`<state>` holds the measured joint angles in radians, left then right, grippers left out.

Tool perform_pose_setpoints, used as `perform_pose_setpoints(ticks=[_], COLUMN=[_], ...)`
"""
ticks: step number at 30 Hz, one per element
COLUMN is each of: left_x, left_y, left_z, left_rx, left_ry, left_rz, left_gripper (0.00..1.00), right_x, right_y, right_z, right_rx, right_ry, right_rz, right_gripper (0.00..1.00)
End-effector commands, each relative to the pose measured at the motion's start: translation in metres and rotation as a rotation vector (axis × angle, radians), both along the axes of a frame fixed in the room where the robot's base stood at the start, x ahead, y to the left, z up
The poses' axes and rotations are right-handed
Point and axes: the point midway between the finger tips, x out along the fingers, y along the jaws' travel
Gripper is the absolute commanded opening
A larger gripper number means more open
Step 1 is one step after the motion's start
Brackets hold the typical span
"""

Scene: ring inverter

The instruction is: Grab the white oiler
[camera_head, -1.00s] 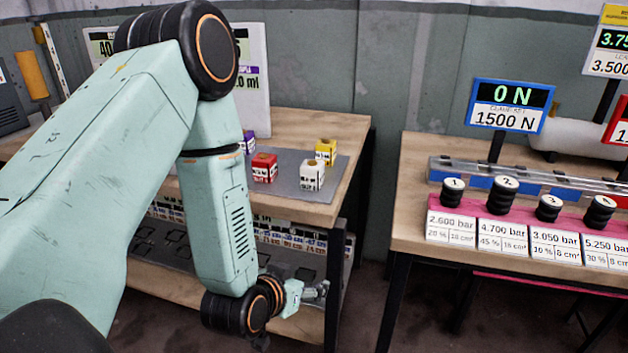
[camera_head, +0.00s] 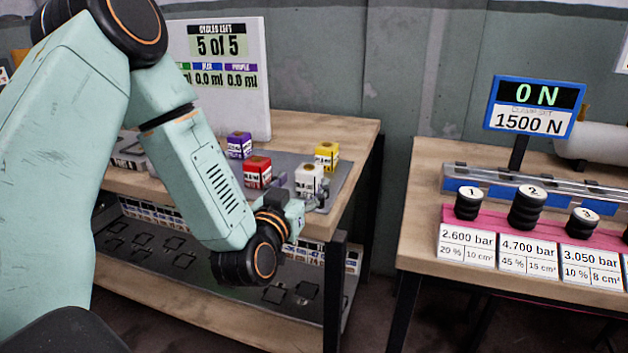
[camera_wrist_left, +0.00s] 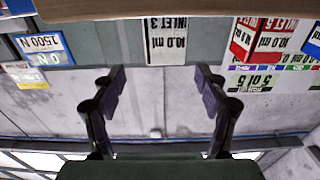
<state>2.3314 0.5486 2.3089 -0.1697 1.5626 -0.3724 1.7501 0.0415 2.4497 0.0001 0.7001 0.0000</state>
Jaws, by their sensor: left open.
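The white oiler (camera_head: 309,176) is a small white cube with a dark cap, on the grey mat at the table's front right. In the left wrist view, which is upside down, the white oiler (camera_wrist_left: 166,40) shows at top centre with its label toward me. My left gripper (camera_head: 304,195) is just in front of the white oiler in the head view and hides its lower part. In the left wrist view the two fingers of my left gripper (camera_wrist_left: 160,85) are spread wide, with nothing between them. My right gripper is not in view.
A red oiler (camera_head: 257,172) stands left of the white one, a yellow oiler (camera_head: 327,154) behind it, and a purple oiler (camera_head: 239,145) farther back. A display board (camera_head: 222,70) stands behind them. A second table (camera_head: 420,232) is to the right, across a gap.

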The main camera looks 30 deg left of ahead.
Motion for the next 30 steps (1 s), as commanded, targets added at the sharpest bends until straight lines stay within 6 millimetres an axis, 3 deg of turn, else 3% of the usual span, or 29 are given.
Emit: perform_pose_setpoints(ticks=[14,23,30], left_x=[0.058,0.065,0.065], left_y=[0.014,0.016,0.016], left_z=[0.006,0.007,0.007], left_rx=[0.002,-0.001,-0.001], left_ry=[-0.001,0.001,0.002], left_rz=[0.001,0.000,0.001], left_gripper=[0.74,0.74,0.55], right_x=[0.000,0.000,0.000], right_y=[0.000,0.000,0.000], right_z=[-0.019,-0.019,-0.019], right_rx=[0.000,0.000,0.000], right_ry=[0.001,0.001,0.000], right_rz=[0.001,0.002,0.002], right_gripper=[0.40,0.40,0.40])
